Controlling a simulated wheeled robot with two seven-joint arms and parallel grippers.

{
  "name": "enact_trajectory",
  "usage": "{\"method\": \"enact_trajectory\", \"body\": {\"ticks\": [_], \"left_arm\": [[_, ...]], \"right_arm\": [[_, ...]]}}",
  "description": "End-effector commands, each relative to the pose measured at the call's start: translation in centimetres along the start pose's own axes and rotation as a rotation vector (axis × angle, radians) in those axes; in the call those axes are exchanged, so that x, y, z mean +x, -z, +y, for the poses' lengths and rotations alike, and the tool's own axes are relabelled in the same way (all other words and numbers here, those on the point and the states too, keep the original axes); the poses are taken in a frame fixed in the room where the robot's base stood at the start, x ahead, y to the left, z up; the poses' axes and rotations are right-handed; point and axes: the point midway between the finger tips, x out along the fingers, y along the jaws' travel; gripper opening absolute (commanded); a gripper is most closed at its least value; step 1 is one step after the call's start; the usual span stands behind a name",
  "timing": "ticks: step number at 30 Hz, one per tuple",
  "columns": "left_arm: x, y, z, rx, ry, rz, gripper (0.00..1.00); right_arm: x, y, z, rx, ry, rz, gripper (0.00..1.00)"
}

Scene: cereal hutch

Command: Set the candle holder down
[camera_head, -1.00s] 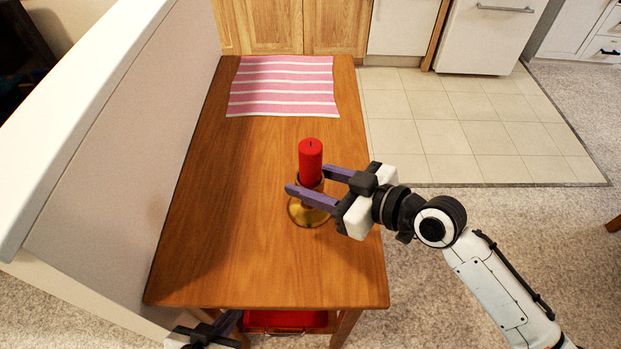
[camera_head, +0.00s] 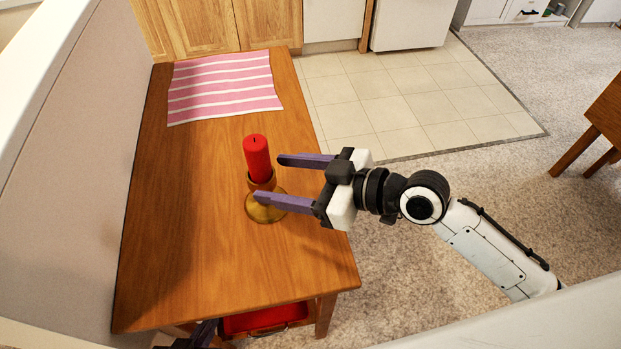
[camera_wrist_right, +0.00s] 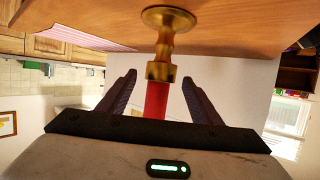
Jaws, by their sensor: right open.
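The brass candle holder (camera_head: 266,211) stands upright on the wooden table (camera_head: 215,255), near its right edge. A red candle (camera_head: 257,158) stands in its cup. My right gripper (camera_head: 269,178) is open at the holder's right side, its purple fingers pointing left. The near finger overlaps the holder's stem and base in the head view. In the right wrist view, which is upside down, the holder (camera_wrist_right: 171,18) and candle (camera_wrist_right: 157,100) show between the spread fingers (camera_wrist_right: 159,77), with visible gaps on both sides. My left gripper (camera_head: 200,336) shows only partly at the bottom edge; its fingers are unclear.
A pink and white striped cloth (camera_head: 222,87) lies at the table's far end. A low wall (camera_head: 75,190) runs along the left side. A red case (camera_head: 265,318) is under the near edge. The table's left and near parts are clear.

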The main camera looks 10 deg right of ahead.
Motion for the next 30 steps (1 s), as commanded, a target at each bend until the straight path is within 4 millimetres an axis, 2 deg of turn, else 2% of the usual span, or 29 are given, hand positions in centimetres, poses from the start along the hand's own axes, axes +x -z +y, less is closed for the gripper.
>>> {"method": "enact_trajectory", "body": {"ticks": [1, 6, 12, 17, 30], "left_arm": [[0.1, -0.2, 0.0, 0.0, 0.0, -0.001, 0.0], [0.4, -0.6, 0.0, 0.0, 0.0, -0.003, 0.0], [0.6, -0.8, -0.1, 0.0, 0.0, -0.004, 0.0], [0.6, -0.8, -0.1, 0.0, 0.0, -0.004, 0.0], [0.6, -0.8, -0.1, 0.0, 0.0, -0.005, 0.0]], "right_arm": [[-1.3, -0.3, 0.0, -0.003, 0.001, -0.005, 0.59], [-4.6, -0.2, -0.1, -0.002, 0.002, -0.005, 0.59], [-6.9, -0.2, -0.1, 0.0, 0.002, -0.003, 0.59], [-7.5, 0.0, -0.1, 0.001, 0.002, 0.0, 0.59], [-7.5, 0.0, -0.1, 0.001, 0.002, 0.0, 0.59]]}}
